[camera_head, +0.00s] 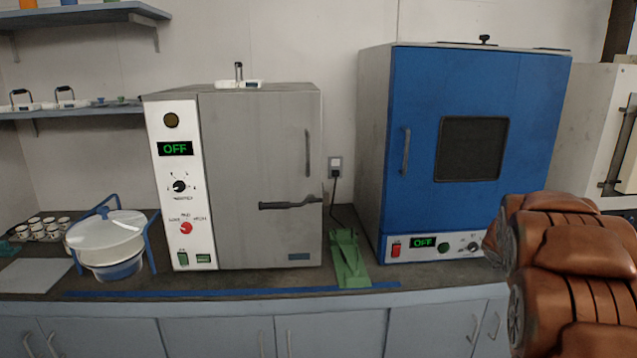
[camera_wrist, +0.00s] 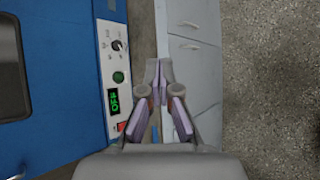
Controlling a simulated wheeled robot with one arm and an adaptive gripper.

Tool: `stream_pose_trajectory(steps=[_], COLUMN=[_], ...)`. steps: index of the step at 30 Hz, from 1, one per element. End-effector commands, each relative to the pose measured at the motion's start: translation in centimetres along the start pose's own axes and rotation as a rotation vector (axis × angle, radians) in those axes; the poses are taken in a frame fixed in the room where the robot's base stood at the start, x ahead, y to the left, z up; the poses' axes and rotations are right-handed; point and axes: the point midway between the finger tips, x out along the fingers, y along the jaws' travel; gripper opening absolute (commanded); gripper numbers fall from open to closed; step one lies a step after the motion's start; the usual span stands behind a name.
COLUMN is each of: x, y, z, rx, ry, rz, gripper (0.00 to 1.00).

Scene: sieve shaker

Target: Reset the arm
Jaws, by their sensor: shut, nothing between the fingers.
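My gripper (camera_wrist: 159,72) shows in the wrist view, where its fingers are together with nothing between them. It is in front of the counter edge, beside the control panel of the blue oven (camera_wrist: 50,70). In the head view, part of my arm (camera_head: 570,260) is at the lower right, in front of the blue oven's (camera_head: 420,150) lower right corner. The gripper itself cannot be seen in the head view.
A grey oven (camera_head: 255,160) stands left of the blue one, both reading OFF. A green stand (camera_head: 347,260) sits between them. A white lidded pot (camera_head: 108,235) in a blue frame and several small cups (camera_head: 45,227) are at the left. Cabinets (camera_head: 230,337) run below the counter.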

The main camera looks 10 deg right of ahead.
Motion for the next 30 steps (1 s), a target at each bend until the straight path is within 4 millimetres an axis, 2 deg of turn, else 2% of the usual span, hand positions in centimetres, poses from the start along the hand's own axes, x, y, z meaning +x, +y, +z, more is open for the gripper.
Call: stream_pose_trajectory(steps=[1, 5, 11, 17, 21, 30], x=[-1.9, -5.9, -12.3, -19.1, -24.0, -34.9], y=[-0.6, -3.0, -8.1, -14.3, -19.2, -29.7], z=[-0.6, -2.0, -4.8, -8.1, -10.4, -14.4], rx=[0.062, 0.238, 0.488, 0.709, 0.839, 1.025], ry=[-0.002, -0.008, -0.016, -0.029, -0.046, -0.116], rz=[-0.023, -0.103, -0.251, -0.426, -0.565, -0.879], gripper=[0.0, 0.0, 0.0, 0.0, 0.0, 0.0])
